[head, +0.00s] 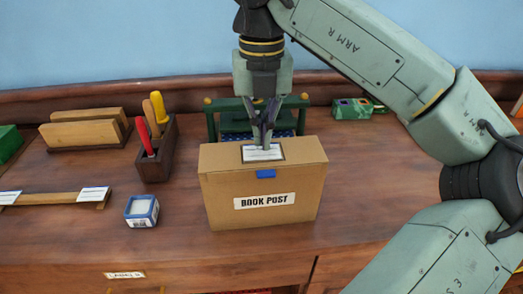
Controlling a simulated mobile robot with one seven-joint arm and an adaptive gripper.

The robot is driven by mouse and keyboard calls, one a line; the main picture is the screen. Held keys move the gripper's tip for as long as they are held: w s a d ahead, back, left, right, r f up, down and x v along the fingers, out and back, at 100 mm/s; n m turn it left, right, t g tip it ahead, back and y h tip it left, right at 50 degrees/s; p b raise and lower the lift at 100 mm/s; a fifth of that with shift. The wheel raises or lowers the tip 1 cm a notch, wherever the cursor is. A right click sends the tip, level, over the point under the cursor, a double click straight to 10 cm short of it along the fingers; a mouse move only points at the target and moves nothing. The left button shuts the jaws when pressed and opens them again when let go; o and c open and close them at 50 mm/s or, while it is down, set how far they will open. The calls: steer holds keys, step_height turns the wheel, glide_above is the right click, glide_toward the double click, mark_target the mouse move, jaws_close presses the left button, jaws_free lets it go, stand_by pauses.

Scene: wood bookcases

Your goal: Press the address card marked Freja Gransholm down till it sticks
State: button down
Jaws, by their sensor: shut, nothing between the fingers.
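A brown cardboard box (225,188) marked "BOOK POST" stands upright on the wooden desk. A white address card (256,155) lies on its top face, inside a darker outlined area. The name on the card is too small to read. My gripper (265,147) points straight down with its fingers shut and empty. Its tips are at the card and look to be touching it, though the contact itself is hard to judge. The fingers hide part of the card.
A dark green rack (213,118) stands just behind the box. A tool holder (158,160) with coloured handles, a small blue-and-white box (142,211) and a wooden strip with white cards (60,198) are to the left. The desk front is clear.

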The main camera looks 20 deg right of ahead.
mark_target(262, 152)
steer(key=shift+f+b, duration=0.7)
steer(key=shift+f, duration=0.3)
steer(key=shift+r, duration=0.1)
stand_by(0.6)
steer(key=shift+r+p, duration=2.65)
steer(key=shift+r, duration=0.85)
steer(key=shift+s+f, duration=0.1)
